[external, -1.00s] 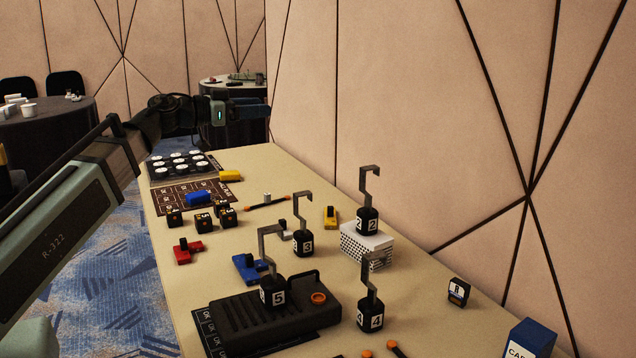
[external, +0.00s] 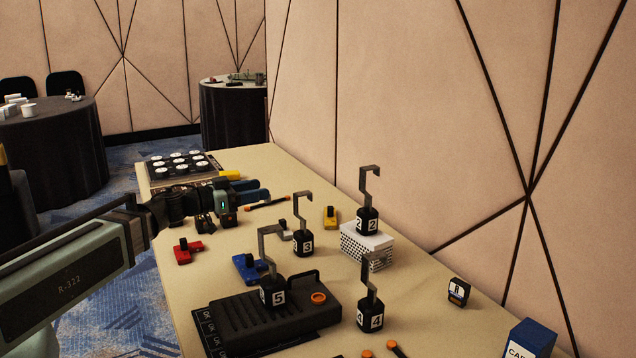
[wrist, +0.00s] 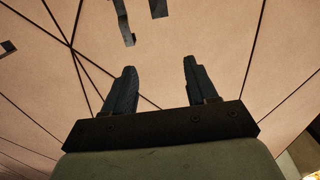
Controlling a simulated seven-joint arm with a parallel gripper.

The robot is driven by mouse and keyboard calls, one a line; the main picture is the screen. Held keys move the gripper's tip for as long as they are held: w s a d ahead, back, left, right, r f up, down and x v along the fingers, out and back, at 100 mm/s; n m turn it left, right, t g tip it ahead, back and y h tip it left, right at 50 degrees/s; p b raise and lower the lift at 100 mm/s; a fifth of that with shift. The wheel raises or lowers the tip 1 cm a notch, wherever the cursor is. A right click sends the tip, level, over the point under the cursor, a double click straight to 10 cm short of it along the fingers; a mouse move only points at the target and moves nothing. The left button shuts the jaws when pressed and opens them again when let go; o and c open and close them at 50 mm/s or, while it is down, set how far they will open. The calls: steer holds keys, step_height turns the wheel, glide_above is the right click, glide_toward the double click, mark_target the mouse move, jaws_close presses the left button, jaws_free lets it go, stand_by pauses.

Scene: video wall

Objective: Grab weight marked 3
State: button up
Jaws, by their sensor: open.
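The weight marked 3 (external: 303,242) is a black block with a white label and a tall grey hook. It stands upright on the table, behind the weight marked 5 (external: 272,291). My gripper (external: 266,190) is open and empty, above the table to the left of and beyond the weight marked 3, and apart from it. In the wrist view the two dark fingers (wrist: 158,85) stand apart with only the wall between them. Grey hook-like pieces show at the top of that view; I cannot tell which weights they belong to.
The weight marked 2 (external: 368,220) stands on a white patterned box (external: 366,243). The weight marked 4 (external: 370,314) stands at the front right. A black case (external: 240,319) lies under weight 5. Red (external: 187,251), blue (external: 248,266) and yellow (external: 331,217) pieces lie around. The padded wall borders the right.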

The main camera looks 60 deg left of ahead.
glide_toward(295, 196)
steer(key=w, duration=0.7)
steer(key=shift+w+d, duration=0.1)
steer(key=shift+d, duration=0.05)
steer(key=w, duration=0.4)
steer(key=shift+w+a, duration=0.15)
steer(key=shift+a, duration=0.25)
steer(key=shift+w, duration=0.45)
jaws_close()
stand_by(0.8)
